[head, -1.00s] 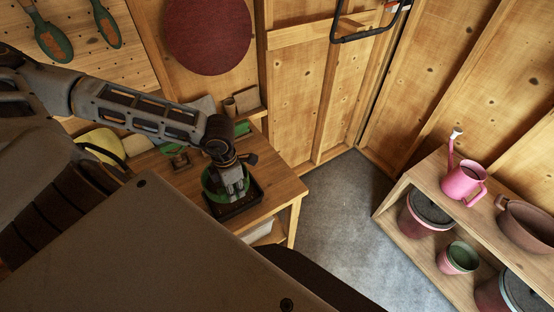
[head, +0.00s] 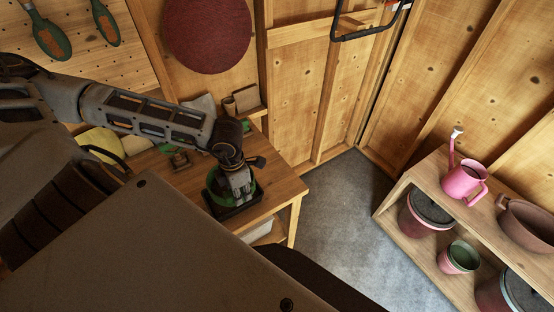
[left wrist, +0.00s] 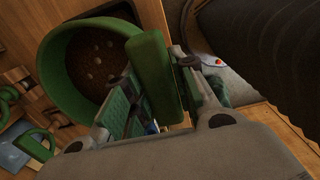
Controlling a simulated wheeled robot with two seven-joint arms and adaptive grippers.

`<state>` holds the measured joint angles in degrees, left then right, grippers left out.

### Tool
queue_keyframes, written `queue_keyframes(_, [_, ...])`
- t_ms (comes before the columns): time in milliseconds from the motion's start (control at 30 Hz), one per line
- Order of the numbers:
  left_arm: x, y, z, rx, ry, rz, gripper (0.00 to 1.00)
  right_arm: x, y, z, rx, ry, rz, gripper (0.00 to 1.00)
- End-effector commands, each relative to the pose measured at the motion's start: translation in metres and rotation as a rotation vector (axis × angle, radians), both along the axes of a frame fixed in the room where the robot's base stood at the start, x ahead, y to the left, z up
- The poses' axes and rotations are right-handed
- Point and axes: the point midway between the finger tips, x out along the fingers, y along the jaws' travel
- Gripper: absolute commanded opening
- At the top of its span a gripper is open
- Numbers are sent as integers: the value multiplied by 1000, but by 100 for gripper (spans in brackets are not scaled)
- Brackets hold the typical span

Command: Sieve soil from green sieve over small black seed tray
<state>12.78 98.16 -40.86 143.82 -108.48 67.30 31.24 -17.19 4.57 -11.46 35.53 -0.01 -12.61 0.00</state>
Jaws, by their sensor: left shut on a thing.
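The green sieve (head: 213,183) is held over the small black seed tray (head: 222,212) on the wooden bench. My left gripper (head: 240,190) is at the sieve's right side and partly covers it. In the left wrist view, the round sieve (left wrist: 52,75) has brown soil (left wrist: 95,62) showing inside, with several pale spots. My left gripper (left wrist: 155,100) is shut on the green sieve's handle (left wrist: 152,72). The tray is mostly hidden under the sieve and gripper in the head view, and I cannot make it out in the left wrist view. My right gripper is out of view.
The wooden bench (head: 285,183) has bare room right of the tray. Small green-handled items (head: 180,159) lie behind the sieve. A low shelf (head: 410,181) at right holds a pink watering can (head: 463,182) and several pots. Grey floor (head: 340,205) lies between.

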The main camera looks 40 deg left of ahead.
Motion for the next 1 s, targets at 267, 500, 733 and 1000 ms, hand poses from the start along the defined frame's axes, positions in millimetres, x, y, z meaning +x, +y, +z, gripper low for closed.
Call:
queue_keyframes(267, [0,17,1,4,2,2,0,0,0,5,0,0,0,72])
queue_keyframes(500, [0,26,0,1,1,1,0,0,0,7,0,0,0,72])
queue_keyframes(733, [0,26,0,0,0,0,0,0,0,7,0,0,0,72])
queue_keyframes(1000, [0,11,-1,-3,-1,-2,0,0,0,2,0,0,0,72])
